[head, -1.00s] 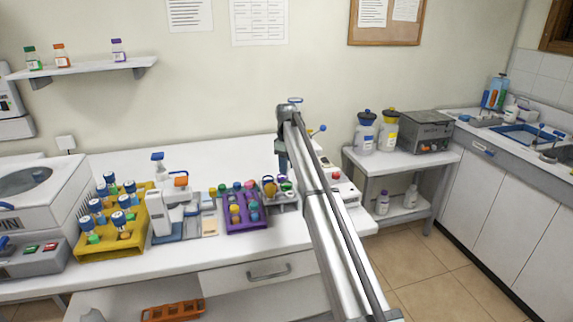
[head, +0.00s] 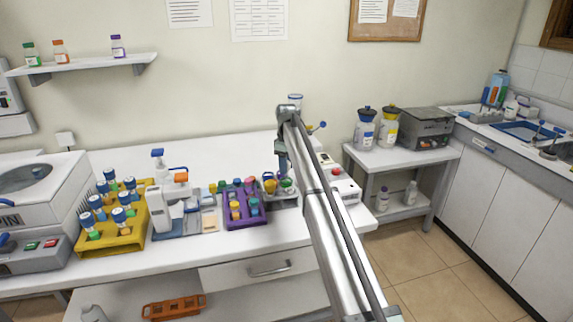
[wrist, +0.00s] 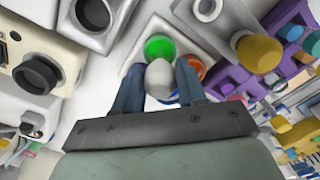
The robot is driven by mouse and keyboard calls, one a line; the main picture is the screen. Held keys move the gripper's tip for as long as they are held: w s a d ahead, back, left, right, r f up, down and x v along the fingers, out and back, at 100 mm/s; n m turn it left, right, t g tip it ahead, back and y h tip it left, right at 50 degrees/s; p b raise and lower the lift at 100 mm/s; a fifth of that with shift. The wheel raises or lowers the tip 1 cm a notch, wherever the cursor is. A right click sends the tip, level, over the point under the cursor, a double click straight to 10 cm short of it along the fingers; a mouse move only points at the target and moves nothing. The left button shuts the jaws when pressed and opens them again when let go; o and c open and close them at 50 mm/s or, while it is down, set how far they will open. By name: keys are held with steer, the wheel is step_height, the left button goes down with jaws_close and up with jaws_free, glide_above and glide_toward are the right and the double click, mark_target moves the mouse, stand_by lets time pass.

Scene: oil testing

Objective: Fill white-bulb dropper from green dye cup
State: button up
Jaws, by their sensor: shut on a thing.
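My gripper (wrist: 159,82) is shut on the white bulb (wrist: 160,76) of a dropper, one blue-grey finger on each side. The dropper's tip is hidden beneath the bulb in the wrist view. The green dye cup (wrist: 158,46) shows just beyond the bulb in that view, with an orange cup (wrist: 193,67) to the right. In the head view my gripper (head: 281,166) hangs beside the green cup (head: 287,184). Whether the dropper's tip is in the dye cannot be told.
A yellow-bulb dropper (wrist: 258,52) stands to the right in the wrist view. A purple rack (head: 245,218) with coloured caps is left of the cups in the head view. A white device with a dark knob (wrist: 36,75) stands at the wrist view's left.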

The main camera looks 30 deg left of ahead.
steer(key=shift+f, duration=0.5)
stand_by(0.8)
steer(key=o, duration=0.6)
stand_by(0.4)
steer(key=shift+r, duration=0.15)
steer(key=shift+r, duration=2.7)
